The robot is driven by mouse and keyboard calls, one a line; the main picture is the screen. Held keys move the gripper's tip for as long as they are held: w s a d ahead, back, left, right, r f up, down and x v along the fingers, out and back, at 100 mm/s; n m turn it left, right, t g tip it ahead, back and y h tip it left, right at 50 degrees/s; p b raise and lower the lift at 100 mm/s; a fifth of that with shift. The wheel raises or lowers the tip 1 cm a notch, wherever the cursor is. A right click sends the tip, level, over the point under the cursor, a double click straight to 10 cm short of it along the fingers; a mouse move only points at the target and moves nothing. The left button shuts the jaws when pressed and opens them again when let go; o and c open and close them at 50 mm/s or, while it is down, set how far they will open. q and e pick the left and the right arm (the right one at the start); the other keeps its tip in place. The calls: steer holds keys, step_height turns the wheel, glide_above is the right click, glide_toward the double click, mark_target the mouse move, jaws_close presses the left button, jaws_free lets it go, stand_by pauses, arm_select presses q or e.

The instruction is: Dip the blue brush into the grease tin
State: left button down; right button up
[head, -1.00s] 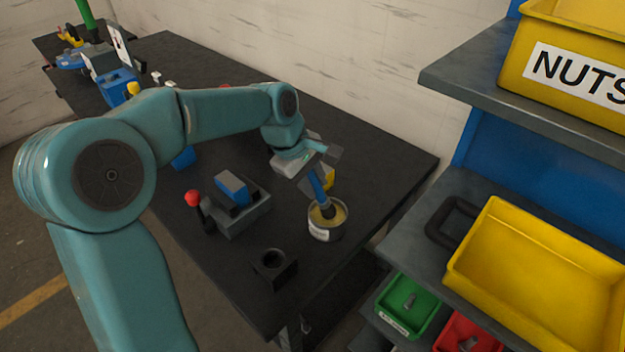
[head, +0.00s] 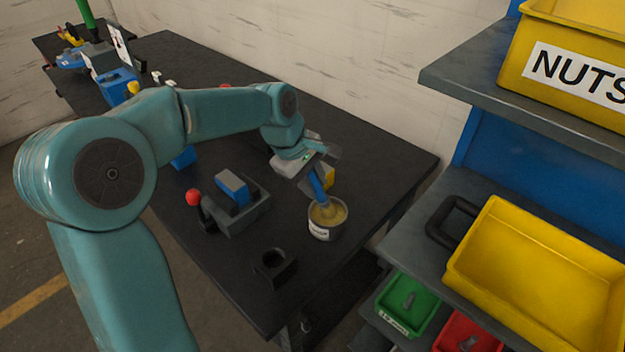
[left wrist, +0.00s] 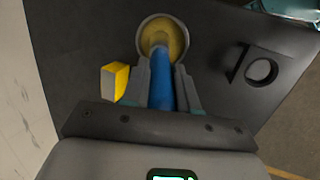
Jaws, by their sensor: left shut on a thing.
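My left gripper (head: 314,170) is shut on the blue brush (head: 317,187) and holds it tilted above the grease tin (head: 322,233). The tin is a small open can with a pale label and yellow grease inside. The brush's lower end is inside the tin's rim, and its bristles look sunk in the grease. In the left wrist view the blue handle (left wrist: 161,85) lies between the gripper's fingers (left wrist: 161,92), and its far end reaches into the yellow grease of the tin (left wrist: 180,38). My right gripper is not in view.
A black holder with a round hole (head: 274,267) stands near the table's front edge. A grey vise-like block with a blue top and red knob (head: 237,207) is left of the tin. A yellow block (left wrist: 115,80) stands close beside the gripper. Shelves with a yellow bin (head: 545,275) are right.

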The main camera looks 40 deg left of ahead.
arm_select(q)
step_height(320, 180, up, 7)
steer(key=p, duration=0.6)
steer(key=shift+r, duration=0.1)
stand_by(0.8)
